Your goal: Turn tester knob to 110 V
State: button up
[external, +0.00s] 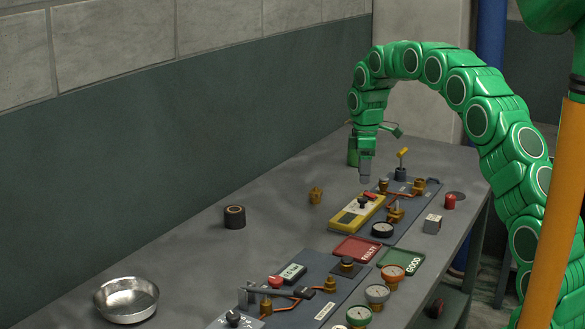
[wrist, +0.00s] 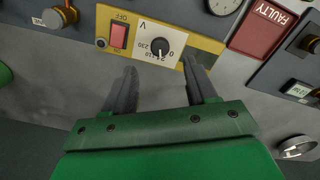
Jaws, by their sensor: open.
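The yellow tester (external: 349,217) lies on the grey bench under my arm. In the wrist view the tester (wrist: 205,44) shows upside down, with a black knob (wrist: 160,47) on a white dial marked 230, 0 and other small numbers. Which number the knob points to is too small to tell. My gripper (wrist: 160,70) is open and empty. Its two fingers reach toward the tester's near edge, one on each side of the knob's line, apart from the knob. In the external view my gripper (external: 365,180) points down just above the tester's far end.
A red switch (wrist: 119,37) sits beside the dial. A red FAULTY tray (external: 357,249) and green GOOD tray (external: 402,262) lie nearby. A panel with brass valves and a black gauge (external: 382,230) is right of the tester. Bench left of the tester is mostly clear, with a tape roll (external: 235,217).

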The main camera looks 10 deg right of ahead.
aim_at(364, 199)
jog(key=shift+f, duration=3.6)
jog(key=c, duration=1.1)
jog(key=shift+o, duration=0.2)
jog(key=shift+m, duration=0.4)
jog(key=m, duration=0.3)
jog(key=shift+m, duration=2)
